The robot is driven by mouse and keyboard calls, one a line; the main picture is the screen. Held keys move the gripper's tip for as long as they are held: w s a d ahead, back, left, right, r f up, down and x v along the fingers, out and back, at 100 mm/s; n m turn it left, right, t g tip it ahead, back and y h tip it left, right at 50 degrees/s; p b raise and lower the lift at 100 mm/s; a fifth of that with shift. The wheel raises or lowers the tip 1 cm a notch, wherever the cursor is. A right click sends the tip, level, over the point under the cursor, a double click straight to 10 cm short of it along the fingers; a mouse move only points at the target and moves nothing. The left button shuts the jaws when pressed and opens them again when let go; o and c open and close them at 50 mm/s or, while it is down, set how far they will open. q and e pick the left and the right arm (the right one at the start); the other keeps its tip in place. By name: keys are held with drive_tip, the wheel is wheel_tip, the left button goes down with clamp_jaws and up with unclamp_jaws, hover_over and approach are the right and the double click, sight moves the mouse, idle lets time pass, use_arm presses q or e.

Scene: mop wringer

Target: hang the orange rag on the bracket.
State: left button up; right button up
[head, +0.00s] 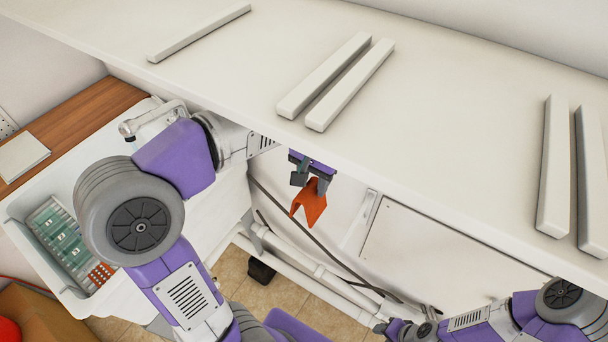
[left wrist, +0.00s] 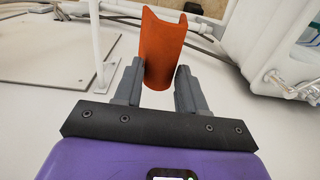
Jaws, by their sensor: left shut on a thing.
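The orange rag (head: 309,204) is a folded piece, bent into a channel shape. My left gripper (head: 311,180) is shut on it below the front edge of the white shelf, and the rag hangs clear of everything else. In the left wrist view the rag (left wrist: 163,48) stands out between the two grey fingers (left wrist: 160,88). A thin white rod (left wrist: 96,35) on a small plate stands to the left of the rag there; I cannot tell whether it is the bracket. My right gripper (head: 388,327) is low at the bottom of the head view, its fingers unclear.
The white shelf (head: 440,120) overhangs the area and carries several white bars (head: 350,85). A white sink (head: 30,215) with a tray of green and orange things is at left. White pipes (head: 310,265) and a dark hose run below. A panel (head: 430,250) is at right.

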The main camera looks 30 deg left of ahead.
use_arm(q)
drive_tip(key=b, duration=0.1)
hover_over(351, 230)
drive_tip(key=shift+f+b, duration=3.2)
drive_tip(key=shift+f, duration=1.25)
drive_tip(key=o, duration=1.1)
wheel_tip(351, 230, up, 8)
drive_tip(key=p, duration=0.3)
drive_tip(key=shift+d+f, duration=0.15)
drive_tip(key=shift+f, duration=0.05)
